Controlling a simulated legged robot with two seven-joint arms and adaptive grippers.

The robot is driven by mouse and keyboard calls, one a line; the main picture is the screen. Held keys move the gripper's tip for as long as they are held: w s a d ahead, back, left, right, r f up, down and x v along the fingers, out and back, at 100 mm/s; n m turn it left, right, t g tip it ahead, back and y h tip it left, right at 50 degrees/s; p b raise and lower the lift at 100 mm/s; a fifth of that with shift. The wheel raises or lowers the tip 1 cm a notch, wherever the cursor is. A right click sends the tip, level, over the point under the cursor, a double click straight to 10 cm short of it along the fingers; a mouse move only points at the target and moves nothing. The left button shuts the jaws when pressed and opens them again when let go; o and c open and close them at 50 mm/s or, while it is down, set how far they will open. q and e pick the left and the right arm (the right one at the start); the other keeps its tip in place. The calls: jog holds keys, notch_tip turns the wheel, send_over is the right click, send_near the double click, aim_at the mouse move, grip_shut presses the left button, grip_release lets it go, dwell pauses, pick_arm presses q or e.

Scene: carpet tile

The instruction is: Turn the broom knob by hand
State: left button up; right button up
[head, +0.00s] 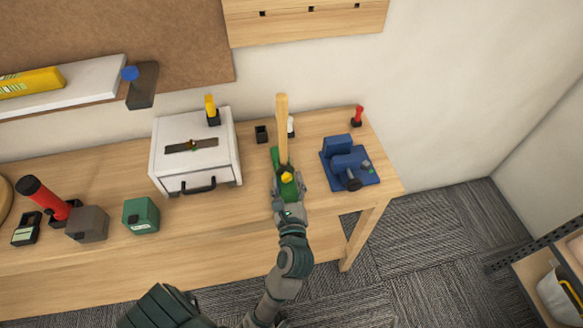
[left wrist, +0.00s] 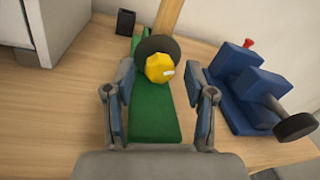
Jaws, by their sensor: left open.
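The broom knob is a small yellow knob (head: 286,177) on a dark round disc, at the base of an upright wooden handle (head: 283,125). It stands with a green base (head: 275,156) on the wooden table. In the left wrist view, the yellow knob (left wrist: 159,68) is just beyond and between my fingertips, with the green strip (left wrist: 155,115) below. My left gripper (head: 287,188) is open, its fingers on either side of the knob's line. I see no clear contact with the knob. My right gripper is not in view.
A blue machine (head: 349,165) stands close on the right of the green base. A white box (head: 196,150) with a black handle is on the left. A green box (head: 141,214) and a grey box (head: 87,224) stand farther left. A small black holder (head: 261,134) is behind.

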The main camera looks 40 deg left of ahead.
pick_arm(q)
jog(key=shift+w, duration=0.1)
jog(key=shift+r, duration=0.15)
jog(key=shift+a, duration=0.15)
grip_shut()
